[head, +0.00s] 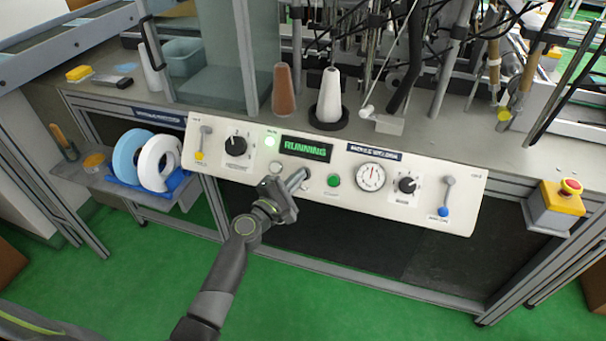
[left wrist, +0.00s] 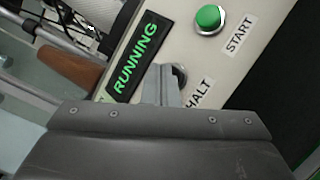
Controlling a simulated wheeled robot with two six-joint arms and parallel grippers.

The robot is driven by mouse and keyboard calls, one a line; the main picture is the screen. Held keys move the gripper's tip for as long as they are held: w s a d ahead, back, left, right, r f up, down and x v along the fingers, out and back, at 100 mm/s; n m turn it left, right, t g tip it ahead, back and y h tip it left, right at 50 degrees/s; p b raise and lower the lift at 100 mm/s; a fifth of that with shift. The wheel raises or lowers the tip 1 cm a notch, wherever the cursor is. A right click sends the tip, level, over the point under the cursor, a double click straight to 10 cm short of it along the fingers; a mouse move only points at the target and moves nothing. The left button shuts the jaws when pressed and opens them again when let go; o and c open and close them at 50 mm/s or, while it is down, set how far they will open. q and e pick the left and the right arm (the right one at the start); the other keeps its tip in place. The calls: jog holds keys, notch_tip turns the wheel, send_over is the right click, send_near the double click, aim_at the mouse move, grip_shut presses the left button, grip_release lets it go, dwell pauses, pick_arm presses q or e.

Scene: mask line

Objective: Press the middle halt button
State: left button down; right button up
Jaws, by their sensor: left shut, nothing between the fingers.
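The cream control panel (head: 440,218) carries a lit green RUNNING display (head: 306,149), which also shows in the left wrist view (left wrist: 136,60). The halt button (left wrist: 181,73) is a dark button beside the HALT label (left wrist: 199,93), mostly hidden behind my fingers in the left wrist view. My left gripper (head: 297,179) is shut and empty, its fingertips at the panel in front of the halt button. I cannot tell whether they touch it. A green START button (head: 333,181) sits just to the right. My right gripper is not in view.
A pale round button (head: 275,167) lies left of the gripper. A dial gauge (head: 371,177), black knobs and levers fill the panel. A red emergency stop on a yellow box (head: 560,199) stands at the right. Tape rolls (head: 158,163) sit on a left shelf. Green floor is clear in front.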

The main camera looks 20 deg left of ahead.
pick_arm(q)
jog(key=shift+w+f+b, duration=0.3)
jog(key=shift+b, duration=0.1)
jog(key=shift+r, duration=0.1)
dwell(0.5)
jog(key=shift+s+r+p, duration=0.45)
jog(key=shift+s+p, duration=0.2)
jog(key=s+r+p, duration=0.1)
jog(key=s, duration=0.1)
jog(key=s+r+p, duration=0.1)
jog(key=r+p, duration=0.1)
jog(key=shift+s+a+r+p, duration=0.1)
jog(key=shift+s+p, duration=0.2)
jog(key=shift+s, duration=0.1)
dwell(0.5)
